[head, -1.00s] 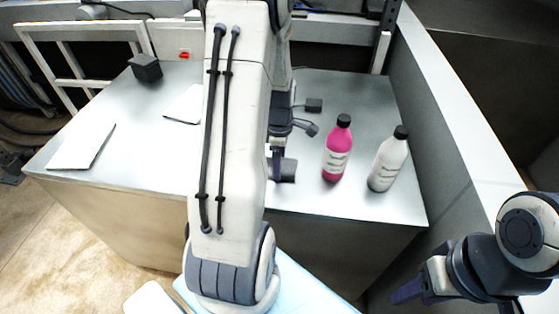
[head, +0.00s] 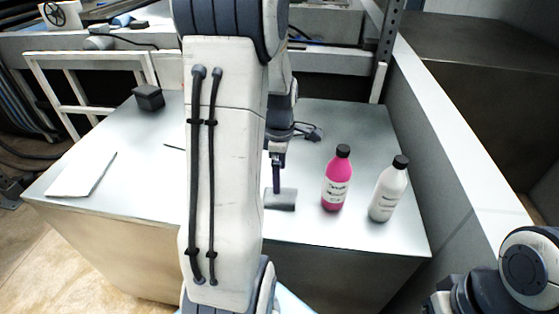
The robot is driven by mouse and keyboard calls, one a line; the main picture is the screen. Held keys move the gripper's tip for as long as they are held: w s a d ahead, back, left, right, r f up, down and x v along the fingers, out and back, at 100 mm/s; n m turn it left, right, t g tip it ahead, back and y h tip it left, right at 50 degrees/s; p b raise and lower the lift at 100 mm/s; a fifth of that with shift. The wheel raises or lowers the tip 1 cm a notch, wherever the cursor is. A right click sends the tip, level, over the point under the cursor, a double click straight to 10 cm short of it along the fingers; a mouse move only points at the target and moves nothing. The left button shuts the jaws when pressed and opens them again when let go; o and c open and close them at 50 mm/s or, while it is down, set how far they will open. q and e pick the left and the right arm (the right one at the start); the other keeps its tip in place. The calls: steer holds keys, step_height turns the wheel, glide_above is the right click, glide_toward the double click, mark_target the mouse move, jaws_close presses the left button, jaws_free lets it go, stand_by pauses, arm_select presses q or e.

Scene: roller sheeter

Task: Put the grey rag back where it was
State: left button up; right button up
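A small flat grey piece, which I take for the grey rag (head: 284,201), lies on the metal table left of the pink bottle. My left gripper (head: 277,180) comes down behind my own arm, and its dark finger end shows just above the grey piece's far edge. Whether they touch is unclear. My arm hides much of this gripper, so its opening does not show clearly. Only the edge of my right gripper (head: 440,303) shows at the bottom right, with its fingers out of frame.
A pink bottle (head: 337,185) and a white bottle (head: 388,192) stand upright on the table's right side. A black block (head: 148,97) and a white sheet (head: 82,175) lie on the left. A grey wall (head: 450,150) borders the right. A dark piece (head: 315,133) with a cable lies farther back.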

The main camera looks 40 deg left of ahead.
arm_select(q)
steer(key=shift+r, duration=2.3)
